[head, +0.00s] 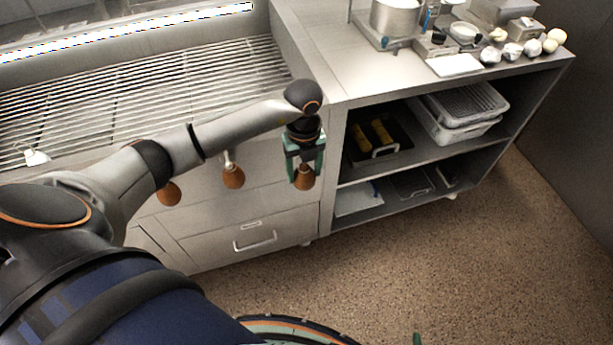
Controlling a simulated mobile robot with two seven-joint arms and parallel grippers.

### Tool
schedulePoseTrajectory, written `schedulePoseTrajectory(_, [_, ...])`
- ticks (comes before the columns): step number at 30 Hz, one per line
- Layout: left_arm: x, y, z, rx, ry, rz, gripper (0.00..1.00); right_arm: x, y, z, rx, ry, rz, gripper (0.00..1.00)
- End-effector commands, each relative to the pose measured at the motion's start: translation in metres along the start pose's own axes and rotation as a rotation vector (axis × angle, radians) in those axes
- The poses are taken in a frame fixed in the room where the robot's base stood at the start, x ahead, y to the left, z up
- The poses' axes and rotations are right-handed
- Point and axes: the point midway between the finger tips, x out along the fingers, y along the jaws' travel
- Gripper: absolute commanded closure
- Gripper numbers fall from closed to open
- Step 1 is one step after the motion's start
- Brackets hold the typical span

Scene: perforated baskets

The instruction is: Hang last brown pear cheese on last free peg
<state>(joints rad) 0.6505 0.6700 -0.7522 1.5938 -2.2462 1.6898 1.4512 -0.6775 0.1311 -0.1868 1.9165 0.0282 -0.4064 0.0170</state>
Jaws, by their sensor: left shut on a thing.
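My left gripper (304,172) is shut on a brown pear cheese (304,183), in front of the steel counter's front panel, near its right end. The pear hangs narrow end up between the green fingers. Two more brown pear cheeses hang along the same panel to the left: a middle one (233,178) below a pale peg (228,157), and a left one (169,194) partly behind my arm. No free peg can be made out; the gripper covers the panel behind it. Only a green sliver, seemingly my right gripper (417,339), shows at the bottom edge.
A slatted steel rack (200,75) tops the counter. A drawer with a handle (254,243) is below the pears. At right, a shelf unit (333,190) holds trays and baskets (465,125); a pot (395,17) and garlic-like bulbs (512,51) stand on top. The speckled floor is clear.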

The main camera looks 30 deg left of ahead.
Motion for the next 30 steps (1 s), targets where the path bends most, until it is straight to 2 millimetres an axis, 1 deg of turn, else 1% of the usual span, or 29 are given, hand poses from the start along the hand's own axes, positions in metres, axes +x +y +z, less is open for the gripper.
schedulePoseTrajectory(4, [0.002,0.0,0.01,-0.001,-0.001,-0.001,0.96,0.004,-0.003,0.004,0.0,-0.005,-0.008,0.0])
schedulePoseTrajectory(13, [0.003,0.0,0.028,-0.001,-0.002,-0.001,0.96,0.013,-0.012,-0.001,-0.003,0.01,-0.028,0.0])
schedulePoseTrajectory(21, [0.004,0.0,0.044,-0.002,-0.002,-0.001,0.96,0.021,-0.013,0.0,-0.007,0.013,-0.036,0.0])
schedulePoseTrajectory(30, [0.007,0.0,0.059,0.0,-0.001,-0.001,0.96,0.026,-0.018,0.002,-0.011,0.009,-0.048,0.0])
